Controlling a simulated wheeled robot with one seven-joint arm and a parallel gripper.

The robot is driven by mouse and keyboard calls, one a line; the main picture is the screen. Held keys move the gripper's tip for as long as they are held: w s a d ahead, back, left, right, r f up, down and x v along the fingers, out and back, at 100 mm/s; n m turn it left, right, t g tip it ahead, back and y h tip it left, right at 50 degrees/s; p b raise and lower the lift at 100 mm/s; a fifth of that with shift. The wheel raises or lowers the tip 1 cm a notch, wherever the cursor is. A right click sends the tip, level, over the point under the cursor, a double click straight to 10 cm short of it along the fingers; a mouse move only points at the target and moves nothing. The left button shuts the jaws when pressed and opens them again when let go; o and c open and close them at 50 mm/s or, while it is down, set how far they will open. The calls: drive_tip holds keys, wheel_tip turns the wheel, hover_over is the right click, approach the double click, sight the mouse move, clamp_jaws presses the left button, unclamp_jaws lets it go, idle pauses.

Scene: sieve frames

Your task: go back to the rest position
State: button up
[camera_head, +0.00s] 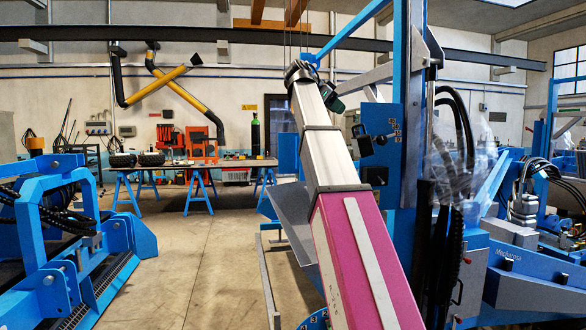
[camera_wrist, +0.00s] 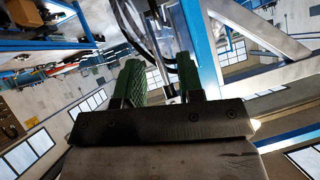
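My gripper (camera_wrist: 160,72) shows in the wrist view, with two green finger pads standing apart. I see nothing held between them. In the head view my arm, pink and silver, reaches up and away through the middle of the picture. A small dark green part shows near its upper end, but the fingers are too small and hidden there to judge. No sieve frame can be made out in either view.
A blue machine column (camera_head: 410,110) with black hoses stands close to the right of my arm. A blue machine (camera_head: 62,240) stands at the left. A workbench on blue trestles (camera_head: 190,165) is at the back. The concrete floor (camera_head: 195,265) between is clear.

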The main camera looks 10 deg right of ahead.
drive_tip(key=w+a+f+n+y, duration=0.25)
drive_tip(key=f+n, duration=0.25)
drive_tip(key=f, duration=1.8)
drive_tip(key=w+a+f+n+y, duration=0.25)
drive_tip(key=f+n, duration=0.35)
drive_tip(key=f, duration=1.7)
drive_tip(key=s+a+f+n+g+y, duration=0.1)
drive_tip(key=s+a+f+n+y, duration=0.1)
drive_tip(key=s+f, duration=0.5)
drive_tip(key=s+a+f+n+y, duration=0.2)
drive_tip(key=s+f, duration=0.5)
drive_tip(key=f, duration=1)
drive_tip(key=s+a+f+n+g+y, duration=0.1)
drive_tip(key=s+a+f+n+y, duration=0.1)
drive_tip(key=s+f, duration=0.5)
wheel_tip(320, 180, down, 5)
drive_tip(key=shift+s+a+f+n+g, duration=0.1)
drive_tip(key=shift+s+a+n+g, duration=0.2)
drive_tip(key=shift+s+a+n, duration=0.15)
drive_tip(key=shift+d, duration=0.1)
